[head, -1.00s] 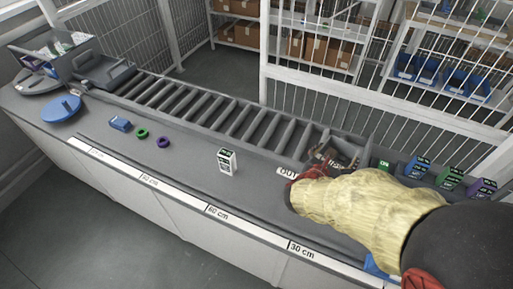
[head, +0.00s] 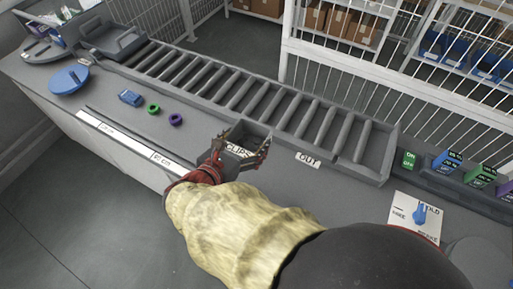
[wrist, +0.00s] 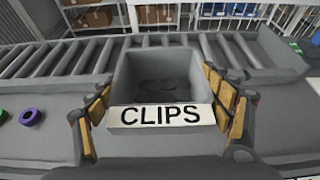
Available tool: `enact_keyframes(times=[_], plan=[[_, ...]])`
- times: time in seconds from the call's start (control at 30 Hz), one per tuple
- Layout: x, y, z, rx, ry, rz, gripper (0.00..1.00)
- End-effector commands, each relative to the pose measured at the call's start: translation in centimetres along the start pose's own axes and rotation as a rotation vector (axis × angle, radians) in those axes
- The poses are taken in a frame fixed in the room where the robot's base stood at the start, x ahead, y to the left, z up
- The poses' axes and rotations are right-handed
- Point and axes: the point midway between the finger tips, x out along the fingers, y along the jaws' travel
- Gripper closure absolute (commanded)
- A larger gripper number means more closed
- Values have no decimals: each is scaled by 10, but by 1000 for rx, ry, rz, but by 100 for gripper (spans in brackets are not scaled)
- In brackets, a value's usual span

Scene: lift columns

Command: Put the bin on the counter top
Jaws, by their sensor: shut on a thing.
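A small grey bin (wrist: 128,70) with a white "CLIPS" label is between the fingers of my gripper (wrist: 163,112) in the wrist view. The fingers press on its two sides, and dark small contents show inside. In the head view my gripper (head: 238,158) holds the bin (head: 252,134) at the front edge of the roller conveyor. The grey counter top (head: 130,112) lies to the left and in front of it. I cannot tell whether the bin touches the counter.
The roller conveyor (head: 250,95) runs along the back of the counter. A blue round disc (head: 69,80), a blue block (head: 130,97), a green ring (head: 153,108) and a purple ring (head: 176,119) lie to the left. A card with a blue lever (head: 419,215) is at right.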

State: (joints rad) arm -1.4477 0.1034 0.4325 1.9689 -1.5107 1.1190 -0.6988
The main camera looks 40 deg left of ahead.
Motion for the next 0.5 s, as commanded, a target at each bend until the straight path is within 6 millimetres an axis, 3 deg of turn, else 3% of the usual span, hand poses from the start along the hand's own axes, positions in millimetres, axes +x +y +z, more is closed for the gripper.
enact_keyframes(times=[0.17, 0.5], plan=[[10, -16, -5, 2, -1, -3, 52], [49, -86, -26, 2, -1, -5, 52]])
